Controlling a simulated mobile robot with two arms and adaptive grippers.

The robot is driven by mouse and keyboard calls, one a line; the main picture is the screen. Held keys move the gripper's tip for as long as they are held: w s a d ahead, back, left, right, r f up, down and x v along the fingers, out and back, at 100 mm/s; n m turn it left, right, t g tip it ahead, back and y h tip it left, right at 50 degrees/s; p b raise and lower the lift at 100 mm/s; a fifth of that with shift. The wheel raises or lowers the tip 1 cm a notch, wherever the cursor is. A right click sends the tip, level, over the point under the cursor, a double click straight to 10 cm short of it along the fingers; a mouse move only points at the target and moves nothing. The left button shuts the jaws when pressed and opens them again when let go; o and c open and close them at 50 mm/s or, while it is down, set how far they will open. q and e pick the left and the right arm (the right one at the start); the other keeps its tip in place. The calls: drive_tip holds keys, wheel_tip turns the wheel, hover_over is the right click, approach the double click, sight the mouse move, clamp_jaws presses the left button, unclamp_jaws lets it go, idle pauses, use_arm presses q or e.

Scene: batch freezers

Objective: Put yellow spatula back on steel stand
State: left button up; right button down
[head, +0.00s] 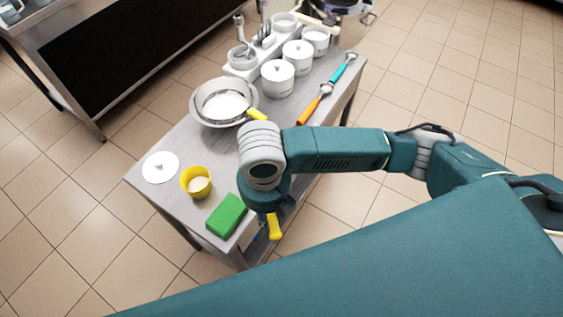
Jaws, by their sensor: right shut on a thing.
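My right gripper (270,214) hangs just off the right edge of the steel stand (182,134), near its front corner. It is shut on the yellow spatula (274,229), of which only a short yellow piece shows below the wrist. My own arm hides the rest of the spatula and most of the fingers. The stand is a grey metal table with items along its top. My left gripper is not in view.
On the stand are a green block (227,216), a yellow cup (196,182), a white lid (160,168) and a metal bowl (196,110) with a yellow handle (257,115) beside it. White pots (278,79) and orange (311,108) and teal (345,66) tools lie farther back.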

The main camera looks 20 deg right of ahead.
drive_tip(key=w+d, duration=0.2)
drive_tip(key=w, duration=0.1)
drive_tip(key=w+d+p, duration=0.1)
drive_tip(key=w, duration=0.3)
drive_tip(key=w+d+p, duration=0.1)
drive_tip(key=w+d, duration=0.1)
drive_tip(key=w, duration=0.2)
drive_tip(key=shift+w+d, duration=0.1)
drive_tip(key=shift+d, duration=0.25)
drive_tip(key=shift+w+d+f+p, duration=0.1)
drive_tip(key=shift+w+f+p, duration=0.05)
drive_tip(key=shift+f+p, duration=0.4)
drive_tip(key=shift+w+d+f+p, duration=0.15)
drive_tip(key=shift+f+p, duration=0.15)
drive_tip(key=shift+f, duration=0.95)
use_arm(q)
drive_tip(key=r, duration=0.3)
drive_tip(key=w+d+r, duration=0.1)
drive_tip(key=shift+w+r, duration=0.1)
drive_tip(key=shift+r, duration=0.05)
use_arm(e)
drive_tip(key=shift+f, duration=0.2)
drive_tip(key=c, duration=1.4)
unclamp_jaws()
